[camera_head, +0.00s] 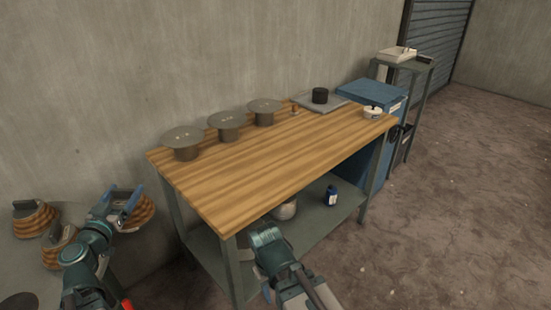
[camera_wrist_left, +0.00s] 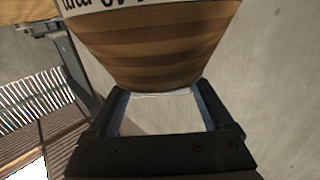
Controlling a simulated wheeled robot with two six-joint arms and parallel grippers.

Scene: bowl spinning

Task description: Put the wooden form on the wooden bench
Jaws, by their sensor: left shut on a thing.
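My left gripper (camera_head: 122,204) is shut on a striped wooden form (camera_head: 141,214), left of the bench and apart from it. In the left wrist view the held wooden form (camera_wrist_left: 155,50) fills the top middle, tapering down between the fingers of my left gripper (camera_wrist_left: 162,100). A pale band with dark lettering runs along its wide edge, partly cut off. The wooden bench (camera_head: 270,165) stands in the middle of the head view with a striped top.
More wooden forms (camera_head: 35,219) sit on a grey surface at the far left. Three round metal discs on drums (camera_head: 182,137) line the bench's back edge. The bench's front half is clear.

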